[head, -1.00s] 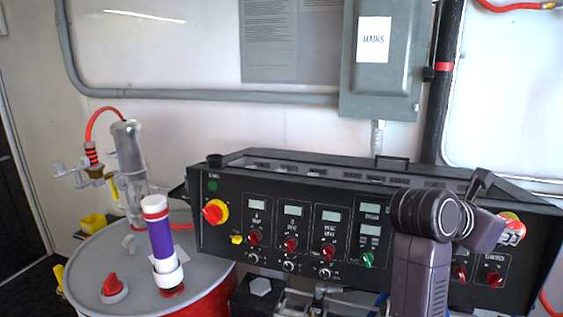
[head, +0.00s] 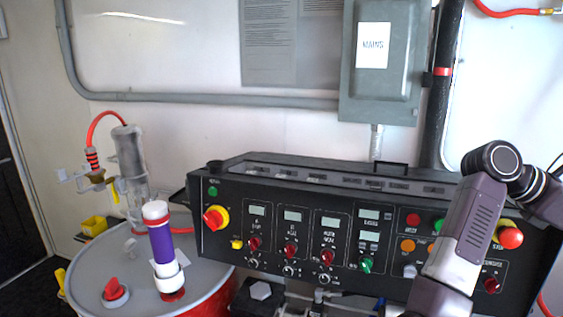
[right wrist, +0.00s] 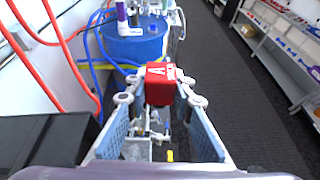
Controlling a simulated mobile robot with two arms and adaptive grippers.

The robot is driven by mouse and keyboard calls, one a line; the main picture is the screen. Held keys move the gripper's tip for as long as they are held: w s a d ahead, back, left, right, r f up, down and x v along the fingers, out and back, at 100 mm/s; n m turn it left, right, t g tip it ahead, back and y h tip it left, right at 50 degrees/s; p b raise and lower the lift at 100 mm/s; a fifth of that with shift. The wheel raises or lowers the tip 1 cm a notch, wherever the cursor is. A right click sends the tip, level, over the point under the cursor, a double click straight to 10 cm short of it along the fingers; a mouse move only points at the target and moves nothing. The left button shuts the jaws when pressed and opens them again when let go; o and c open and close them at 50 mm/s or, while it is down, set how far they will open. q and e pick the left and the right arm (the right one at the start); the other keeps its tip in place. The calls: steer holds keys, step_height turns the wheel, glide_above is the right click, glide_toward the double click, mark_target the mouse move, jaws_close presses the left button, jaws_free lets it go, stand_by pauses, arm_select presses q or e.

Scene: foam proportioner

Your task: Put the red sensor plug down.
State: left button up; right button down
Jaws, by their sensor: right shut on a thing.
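The red sensor plug (right wrist: 160,85) is a red block with a white letter A on its top. In the right wrist view it sits between the fingertips of my right gripper (right wrist: 160,97), which is shut on it. It is held in the air, with the dark floor and some fittings showing below and beyond. In the head view only links of my right arm show, in front of the control panel (head: 330,190); the right gripper and the plug are out of that frame. My left gripper is in neither view.
A grey-lidded red drum (head: 215,300) with a purple and white tube (head: 161,243) stands left of the panel. A blue drum (right wrist: 135,47) lies ahead in the wrist view. Red hoses (right wrist: 50,42) hang at left; shelving (right wrist: 285,60) lines the right, beyond open floor.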

steer(key=shift+s+d+f+m+g+y+p, duration=0.1)
steer(key=shift+s+d+m+g+y+p, duration=0.1)
steer(key=shift+s+d+m+g, duration=0.3)
steer(key=shift+s+d+f+m+g+y+p, duration=0.1)
steer(key=shift+s+d+m+g+y, duration=0.15)
steer(key=shift+d+m+g, duration=0.35)
steer(key=shift+s+d, duration=0.1)
